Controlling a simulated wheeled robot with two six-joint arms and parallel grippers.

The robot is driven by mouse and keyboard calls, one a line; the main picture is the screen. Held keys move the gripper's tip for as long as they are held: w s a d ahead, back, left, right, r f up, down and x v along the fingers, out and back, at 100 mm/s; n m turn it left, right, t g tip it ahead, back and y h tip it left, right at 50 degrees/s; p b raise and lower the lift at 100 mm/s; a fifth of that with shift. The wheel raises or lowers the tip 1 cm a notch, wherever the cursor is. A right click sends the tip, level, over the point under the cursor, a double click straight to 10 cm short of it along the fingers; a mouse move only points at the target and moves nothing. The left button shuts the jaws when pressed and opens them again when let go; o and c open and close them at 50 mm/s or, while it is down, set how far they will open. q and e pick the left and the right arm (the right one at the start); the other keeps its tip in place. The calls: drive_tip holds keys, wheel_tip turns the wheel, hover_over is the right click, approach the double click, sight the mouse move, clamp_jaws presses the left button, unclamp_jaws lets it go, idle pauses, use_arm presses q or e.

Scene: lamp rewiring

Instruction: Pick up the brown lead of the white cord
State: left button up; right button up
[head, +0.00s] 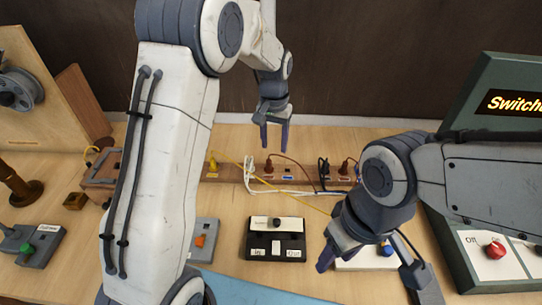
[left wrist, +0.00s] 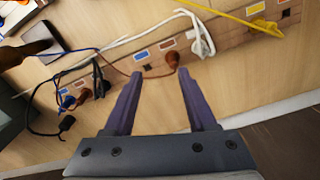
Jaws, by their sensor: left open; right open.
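The white cord (head: 284,191) runs right from its white plug (head: 248,172) along the front of the socket strip. It also shows in the left wrist view (left wrist: 137,38). Near its far end there, a thin brown line (left wrist: 118,69) and a blue line (left wrist: 75,52) show; the brown line curves toward a brown plug (left wrist: 172,61), and I cannot tell if it is the cord's lead or the plug's own flex. My left gripper (head: 273,142) is open and empty above the strip; its fingers (left wrist: 160,73) straddle that brown curve from above. My right gripper (head: 334,258) is open, low at front right.
The wooden socket strip (head: 225,171) holds yellow, white, brown and black plugs. A black switch box (head: 275,240) stands at front centre. The Switch panel (head: 490,243) stands at right, a wooden reel stand (head: 50,90) at left. A dark wall lies close behind the strip.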

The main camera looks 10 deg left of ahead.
sight(269, 161)
use_arm(q)
drive_tip(key=shift+w+a+f, duration=0.4)
drive_tip(key=shift+w+a, duration=0.15)
drive_tip(key=shift+a, duration=0.1)
drive_tip(key=shift+w+a+f, duration=0.35)
drive_tip(key=shift+w+a, duration=0.2)
drive_tip(key=shift+a, duration=0.05)
wheel_tip(269, 161, down, 5)
drive_tip(key=shift+r+p, duration=0.2)
drive_tip(key=shift+p, duration=0.45)
wheel_tip(269, 161, down, 5)
drive_tip(key=shift+d+r+p, duration=0.15)
drive_tip(key=shift+p, duration=1)
drive_tip(key=shift+f, duration=0.45)
drive_tip(key=shift+c, duration=0.4)
clamp_jaws()
